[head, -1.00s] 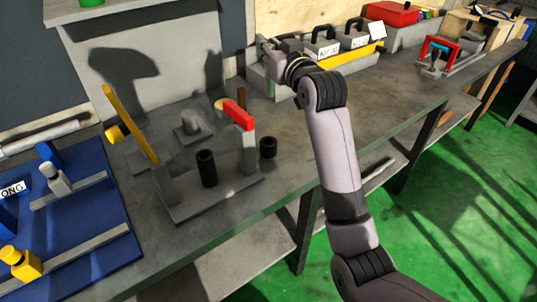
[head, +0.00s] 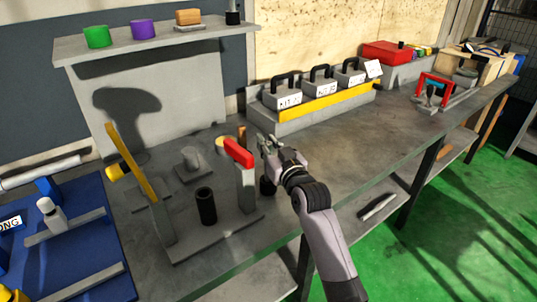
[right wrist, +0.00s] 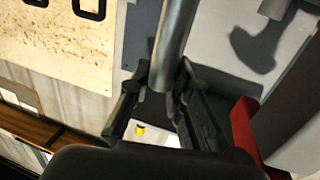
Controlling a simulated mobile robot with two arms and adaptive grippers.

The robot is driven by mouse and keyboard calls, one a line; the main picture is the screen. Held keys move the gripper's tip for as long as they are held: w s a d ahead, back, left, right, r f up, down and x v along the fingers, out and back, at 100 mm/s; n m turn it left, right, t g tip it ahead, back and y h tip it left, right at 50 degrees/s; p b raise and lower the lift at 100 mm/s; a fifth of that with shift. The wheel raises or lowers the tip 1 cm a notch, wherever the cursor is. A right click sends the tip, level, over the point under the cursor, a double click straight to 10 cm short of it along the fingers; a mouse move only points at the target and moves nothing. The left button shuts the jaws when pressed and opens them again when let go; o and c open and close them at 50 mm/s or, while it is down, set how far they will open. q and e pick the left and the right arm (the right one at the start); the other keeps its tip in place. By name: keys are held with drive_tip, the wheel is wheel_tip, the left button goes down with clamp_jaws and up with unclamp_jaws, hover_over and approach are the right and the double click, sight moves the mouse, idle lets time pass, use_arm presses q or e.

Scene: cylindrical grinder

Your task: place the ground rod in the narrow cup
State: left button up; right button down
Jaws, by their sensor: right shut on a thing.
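My right gripper (head: 270,148) is beside the red-topped post, above a short dark cup (head: 268,187). In the right wrist view its fingers (right wrist: 163,78) are shut on a smooth grey rod (right wrist: 175,35). The rod is not clearly visible in the head view, and I cannot tell whether its lower end touches the cup. A taller dark cup (head: 206,206) stands upright on the grey fixture, left of the gripper. I cannot tell which of the two is the narrow cup. My left gripper is not in view.
The grey fixture (head: 222,238) carries a post with a red block (head: 238,152) close left of the gripper, and a yellow lever (head: 132,160). A toolbox rack (head: 320,105) stands behind.

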drive_tip(key=shift+f, duration=1.65)
drive_tip(key=c, duration=1.5)
unclamp_jaws()
drive_tip(key=shift+s, duration=0.15)
drive_tip(key=v, duration=1.2)
